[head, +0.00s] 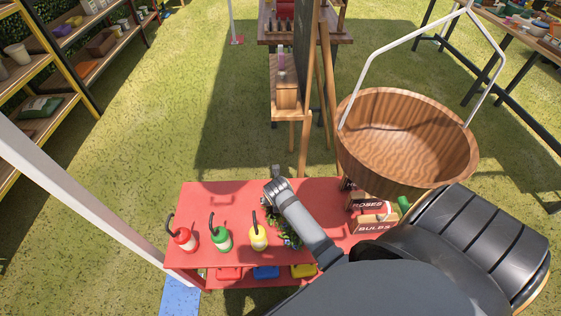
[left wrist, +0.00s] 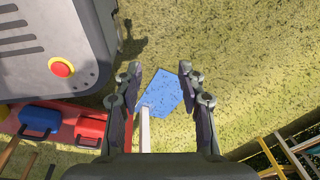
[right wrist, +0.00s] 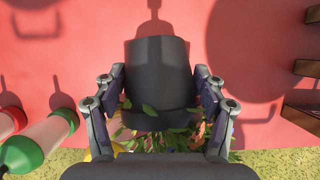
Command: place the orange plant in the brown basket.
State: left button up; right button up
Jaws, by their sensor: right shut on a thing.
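The plant's black pot (right wrist: 157,80) sits between the fingers of my right gripper (right wrist: 158,72), which is shut on it. Its green leaves with orange bits (right wrist: 165,138) show below the pot in the right wrist view. In the head view the foliage (head: 291,238) shows beside my right arm over the red table; most of the pot is hidden. I cannot tell whether the pot touches the table. The brown basket (head: 400,140) hangs at the right, beyond the table, and looks empty. My left gripper (left wrist: 160,67) is open and empty above the grass.
The red table (head: 205,198) holds red (head: 184,239), green (head: 221,239) and yellow (head: 258,237) bottles left of the plant. Wooden boxes marked roses and bulbs (head: 374,227) stand at its right. A wooden easel (head: 304,140) stands behind. A white handle (head: 365,80) rises over the basket.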

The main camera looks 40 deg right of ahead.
jog(key=shift+d+f, duration=0.15)
jog(key=shift+f, duration=0.9)
notch_tip(320, 180, down, 4)
jog(key=shift+r+b, duration=0.2)
jog(key=shift+b, duration=0.25)
pick_arm(q)
jog(key=shift+d+f, duration=0.55)
jog(key=shift+d, duration=0.35)
jog(key=shift+a, duration=0.1)
pick_arm(e)
jog(key=shift+f, duration=0.1)
jog(key=o, duration=1.6)
jog(key=shift+c, duration=0.2)
